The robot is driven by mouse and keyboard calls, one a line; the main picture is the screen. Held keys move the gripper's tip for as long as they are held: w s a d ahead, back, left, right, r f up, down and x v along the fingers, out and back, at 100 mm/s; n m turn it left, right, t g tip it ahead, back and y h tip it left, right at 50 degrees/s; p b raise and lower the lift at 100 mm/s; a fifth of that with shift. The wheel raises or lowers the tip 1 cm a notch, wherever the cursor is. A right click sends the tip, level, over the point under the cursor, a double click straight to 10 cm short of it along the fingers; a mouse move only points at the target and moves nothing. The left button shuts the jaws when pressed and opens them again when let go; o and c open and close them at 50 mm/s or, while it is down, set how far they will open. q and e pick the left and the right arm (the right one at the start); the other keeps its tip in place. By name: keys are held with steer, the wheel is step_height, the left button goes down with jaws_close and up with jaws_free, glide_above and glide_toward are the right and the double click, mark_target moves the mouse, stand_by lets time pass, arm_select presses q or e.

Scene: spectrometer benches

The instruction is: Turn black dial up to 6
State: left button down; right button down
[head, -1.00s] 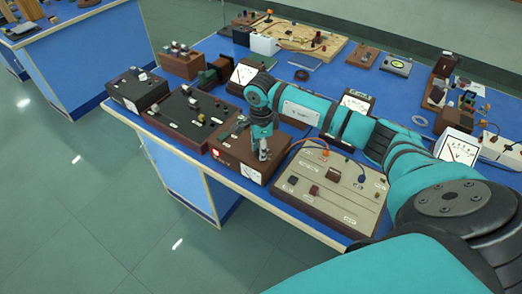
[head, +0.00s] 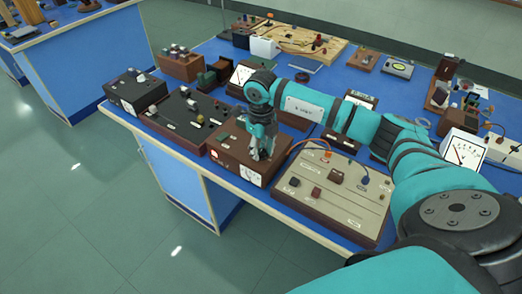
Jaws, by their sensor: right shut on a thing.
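My right gripper (head: 262,151) points down onto the top of a brown box (head: 228,147) near the front edge of the blue bench. The box has a white front panel with small markings. The gripper is shut on the black dial on the box's top; the fingers hide nearly all of the dial, and its pointer and number cannot be read. My left gripper is not in view.
A beige panel unit (head: 335,188) with orange and blue leads stands just right of the box. A black-topped unit (head: 180,118) adjoins it on the left. Meters and other instruments crowd the blue bench (head: 310,90) behind.

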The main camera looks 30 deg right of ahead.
mark_target(261, 151)
steer(key=m, duration=0.6)
steer(key=shift+m+b, duration=0.3)
steer(key=shift+b, duration=0.1)
steer(key=shift+w, duration=0.1)
stand_by(0.3)
steer(key=c, duration=1)
jaws_free()
step_height(261, 151, up, 12)
steer(key=shift+r, duration=0.1)
